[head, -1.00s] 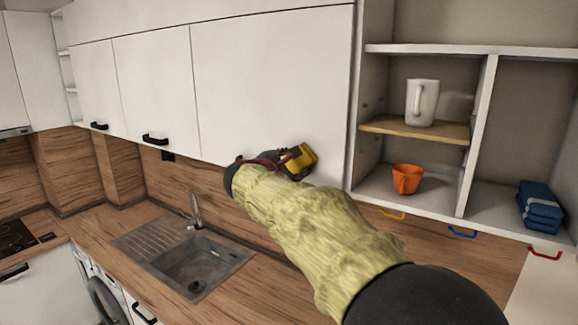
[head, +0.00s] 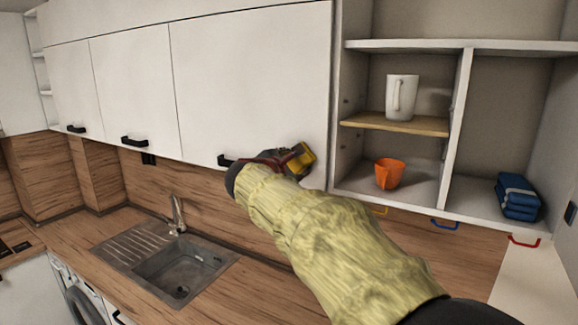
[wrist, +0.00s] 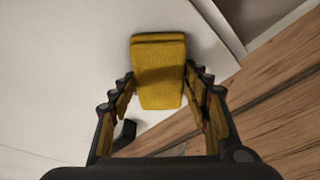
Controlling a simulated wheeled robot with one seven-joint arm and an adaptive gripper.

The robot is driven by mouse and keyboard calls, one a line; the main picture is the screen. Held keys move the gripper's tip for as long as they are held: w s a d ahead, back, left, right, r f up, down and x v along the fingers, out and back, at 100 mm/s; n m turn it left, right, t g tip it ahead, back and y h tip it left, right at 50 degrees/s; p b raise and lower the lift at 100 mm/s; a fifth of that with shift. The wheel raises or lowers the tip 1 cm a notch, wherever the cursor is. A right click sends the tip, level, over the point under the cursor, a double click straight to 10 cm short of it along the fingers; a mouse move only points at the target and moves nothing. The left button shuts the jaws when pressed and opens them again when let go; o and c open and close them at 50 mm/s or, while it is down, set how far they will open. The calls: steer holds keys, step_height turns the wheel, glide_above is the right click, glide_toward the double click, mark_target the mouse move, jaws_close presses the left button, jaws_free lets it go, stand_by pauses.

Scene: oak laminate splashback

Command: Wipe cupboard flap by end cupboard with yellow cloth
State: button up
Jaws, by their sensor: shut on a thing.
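The yellow cloth (head: 307,154) is a folded pad held in my gripper (head: 297,158). It also shows in the wrist view (wrist: 160,70), between the two fingers, which are shut on it. The cloth is at the lower right part of the white cupboard flap (head: 250,75), beside the open shelf unit. It looks to be against the flap's face or very close to it; I cannot tell which. The flap's black handle (head: 227,160) shows just left of my gripper. My sleeved arm hides part of the flap's lower edge.
The open shelf unit (head: 455,115) on the right holds a white mug (head: 402,98), an orange cup (head: 389,174) and a blue folded bundle (head: 517,197). Below are a sink (head: 180,270) with a tap (head: 177,215) and a wooden worktop. More white flaps continue left.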

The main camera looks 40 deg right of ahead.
steer(key=w+a, duration=0.2)
steer(key=w, duration=0.5)
steer(key=shift+a+p, duration=0.25)
steer(key=shift+p, duration=0.05)
stand_by(0.4)
steer(key=s+a+b, duration=0.1)
steer(key=s+a, duration=0.1)
steer(key=a, duration=0.3)
steer(key=shift+a+b, duration=0.35)
stand_by(0.4)
steer(key=a, duration=0.1)
steer(key=s+a, duration=0.1)
steer(key=a, duration=0.1)
steer(key=shift+w+d+r, duration=0.1)
stand_by(0.9)
